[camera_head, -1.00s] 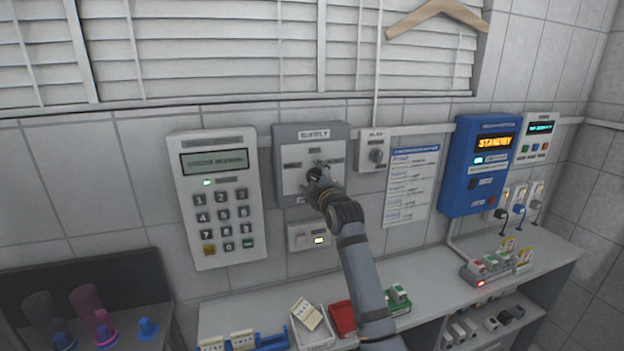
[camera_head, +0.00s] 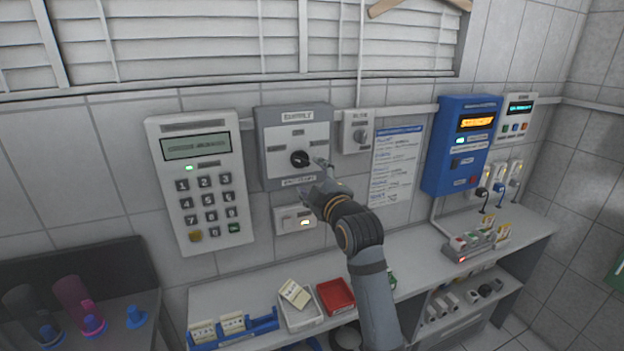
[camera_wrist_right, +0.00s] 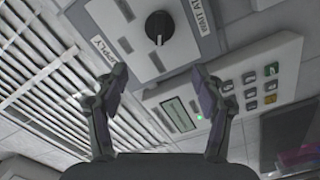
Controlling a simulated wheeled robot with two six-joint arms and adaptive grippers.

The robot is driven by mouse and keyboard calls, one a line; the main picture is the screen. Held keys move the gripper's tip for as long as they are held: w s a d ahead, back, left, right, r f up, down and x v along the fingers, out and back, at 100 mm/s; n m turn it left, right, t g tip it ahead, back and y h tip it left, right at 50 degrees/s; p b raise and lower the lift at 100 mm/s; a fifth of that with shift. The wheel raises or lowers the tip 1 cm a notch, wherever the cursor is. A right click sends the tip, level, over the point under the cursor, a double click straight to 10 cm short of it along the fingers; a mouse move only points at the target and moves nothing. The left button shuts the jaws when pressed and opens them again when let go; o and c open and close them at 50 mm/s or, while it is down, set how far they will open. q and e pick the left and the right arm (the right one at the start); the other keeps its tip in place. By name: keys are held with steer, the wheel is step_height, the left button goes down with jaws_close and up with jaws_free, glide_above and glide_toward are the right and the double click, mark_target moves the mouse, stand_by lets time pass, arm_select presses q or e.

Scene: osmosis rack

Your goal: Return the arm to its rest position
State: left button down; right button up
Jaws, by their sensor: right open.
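My right gripper (camera_head: 312,178) is open and empty in front of the wall, just below and right of the black knob (camera_head: 300,159) on the grey supply box (camera_head: 262,120). In the right wrist view the knob (camera_wrist_right: 159,27) shows beyond the two spread fingertips (camera_wrist_right: 160,78), with a clear gap between it and the fingers. My right arm reaches up from the bottom of the head view. My left gripper is not in view.
A keypad panel (camera_head: 203,150) hangs left of the supply box. A small switch box (camera_head: 358,131), a notice sheet (camera_head: 396,165) and a blue standby unit (camera_head: 448,165) are to the right. Below is a shelf with a red tray (camera_head: 336,296) and a white tray (camera_head: 300,318).

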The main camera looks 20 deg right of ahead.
steer(key=s+d+f+m+g, duration=0.1)
steer(key=s+f+m+g, duration=0.3)
steer(key=f, duration=0.6)
steer(key=s+f+m+g, duration=0.15)
steer(key=s+f, duration=0.35)
steer(key=f, duration=0.5)
steer(key=s+d+f+m+g+h, duration=0.1)
steer(key=s+f+m+g, duration=0.3)
steer(key=s+f, duration=0.6)
steer(key=s+d+f+m+g, duration=0.15)
steer(key=s+f+g, duration=0.45)
steer(key=s, duration=0.9)
step_height(320, 180, down, 29)
steer(key=s+d+m, duration=0.1)
steer(key=s+d, duration=0.2)
steer(key=s+f+g, duration=0.1)
steer(key=s+f, duration=1.3)
steer(key=s, duration=0.3)
steer(key=shift+d+f, duration=0.15)
steer(key=shift+d, duration=0.1)
